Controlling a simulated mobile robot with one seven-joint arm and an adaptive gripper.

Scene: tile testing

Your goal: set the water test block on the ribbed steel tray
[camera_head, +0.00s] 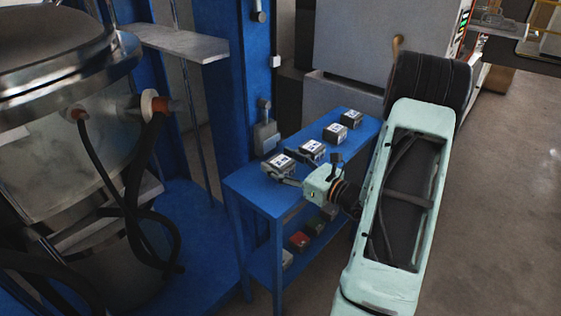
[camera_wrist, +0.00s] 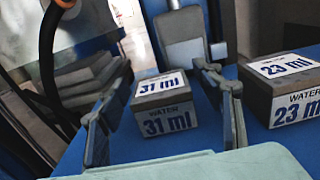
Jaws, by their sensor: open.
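A grey water test block marked "WATER 31 ml" (camera_wrist: 165,103) stands on the blue table between the two fingers of my gripper (camera_wrist: 160,78) in the wrist view. The fingers are spread on either side of it, and I cannot tell whether either touches it. In the head view, my open gripper (camera_head: 303,172) is at the near side of the table, by the leftmost block (camera_head: 281,164), which seems to be this one. I cannot make out a ribbed steel tray for certain in either view.
Another water block marked "23 ml" (camera_wrist: 286,86) stands close to the right finger. More blocks line the blue table (camera_head: 262,197) toward the back right. A blue post (camera_head: 228,80) and a steel vessel with black hoses (camera_head: 60,160) stand left.

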